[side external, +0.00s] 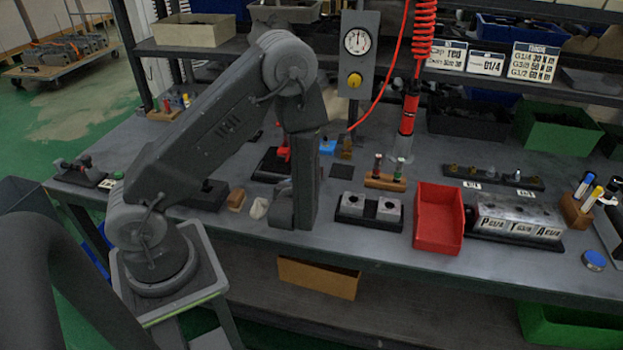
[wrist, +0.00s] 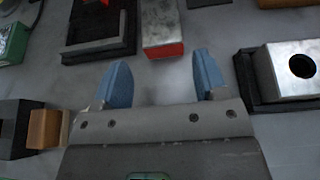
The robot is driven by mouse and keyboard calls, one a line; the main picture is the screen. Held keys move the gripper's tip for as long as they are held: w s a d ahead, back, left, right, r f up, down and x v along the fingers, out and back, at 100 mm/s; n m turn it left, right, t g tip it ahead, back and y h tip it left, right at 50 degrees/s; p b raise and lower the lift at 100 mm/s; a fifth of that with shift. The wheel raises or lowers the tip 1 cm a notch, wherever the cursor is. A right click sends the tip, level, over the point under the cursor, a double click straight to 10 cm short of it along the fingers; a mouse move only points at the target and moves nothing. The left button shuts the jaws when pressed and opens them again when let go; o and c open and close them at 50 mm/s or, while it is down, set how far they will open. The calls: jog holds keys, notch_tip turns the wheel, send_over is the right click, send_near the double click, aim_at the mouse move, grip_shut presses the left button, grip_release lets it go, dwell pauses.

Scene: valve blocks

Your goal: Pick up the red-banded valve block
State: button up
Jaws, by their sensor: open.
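The red-banded valve block (wrist: 161,24) is grey with a red band on its near end, at the top middle of the wrist view. It lies on the bench. My gripper (wrist: 162,76) is open and empty, with its two blue fingertips apart. In the wrist picture the block shows just beyond the gap between the fingertips, and nothing is between them. In the side external view my arm's end is low over the bench, and I cannot make out the fingertips or the block there.
A black holder (wrist: 128,42) stands left of the block. A black stand with silver blocks (side external: 370,221) is to the right; one silver block (wrist: 280,72) shows close to the right finger. A wooden block (wrist: 45,128) is at left. A red bin (side external: 438,218) stands farther right.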

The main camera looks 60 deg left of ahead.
jog(key=shift+x, duration=3.15)
jog(key=shift+d, duration=0.1)
jog(key=c, duration=0.9)
